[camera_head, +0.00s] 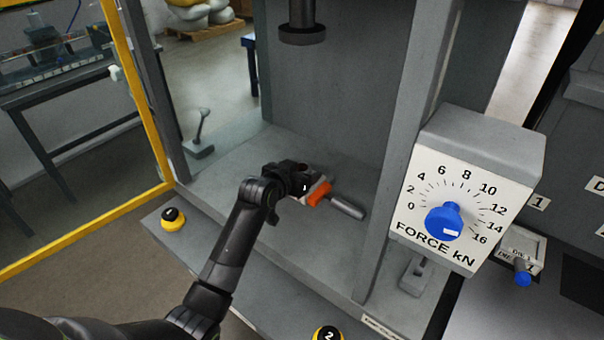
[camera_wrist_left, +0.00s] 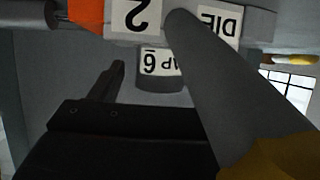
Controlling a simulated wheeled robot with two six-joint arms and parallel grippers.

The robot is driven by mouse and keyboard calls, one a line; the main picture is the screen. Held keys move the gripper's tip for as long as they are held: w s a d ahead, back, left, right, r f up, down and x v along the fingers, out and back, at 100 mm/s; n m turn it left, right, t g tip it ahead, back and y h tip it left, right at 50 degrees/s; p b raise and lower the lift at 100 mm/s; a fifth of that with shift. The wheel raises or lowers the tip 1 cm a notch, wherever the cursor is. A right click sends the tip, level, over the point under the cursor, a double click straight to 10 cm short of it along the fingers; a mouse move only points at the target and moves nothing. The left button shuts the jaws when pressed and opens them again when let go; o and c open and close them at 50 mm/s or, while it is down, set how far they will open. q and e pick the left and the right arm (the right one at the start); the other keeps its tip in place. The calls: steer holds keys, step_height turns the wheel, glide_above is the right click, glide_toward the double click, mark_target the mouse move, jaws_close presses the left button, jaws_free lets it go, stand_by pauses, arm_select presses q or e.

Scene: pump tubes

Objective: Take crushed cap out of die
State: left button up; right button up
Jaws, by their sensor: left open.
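The die (camera_wrist_left: 92,32), labelled "DIE" and "2", shows upside down at the top of the left wrist view. In the head view, its orange collar (camera_head: 319,195) and grey handle (camera_head: 348,208) stick out to the right of my left gripper (camera_head: 303,185), which hides most of the die body. The cap (camera_wrist_left: 160,68), with a partly covered label ending in "6", shows against the die in the left wrist view; how deep it sits is unclear. My left gripper is open beside the cap and die. A dark finger and a grey tapered shape frame the cap. My right gripper is out of view.
The press ram (camera_head: 302,30) hangs above the bed (camera_head: 235,165). A force dial (camera_head: 443,220) sits on the grey box at right. Yellow-ringed buttons (camera_head: 173,218) line the front ledge. A grey post (camera_head: 405,150) bounds the right side; the yellow door frame (camera_head: 140,95) stands at left.

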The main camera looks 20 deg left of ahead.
arm_select(q)
steer(key=shift+w+d+f, duration=0.1)
steer(key=shift+w+f, duration=0.15)
steer(key=shift+w, duration=0.35)
steer(key=c, duration=1.2)
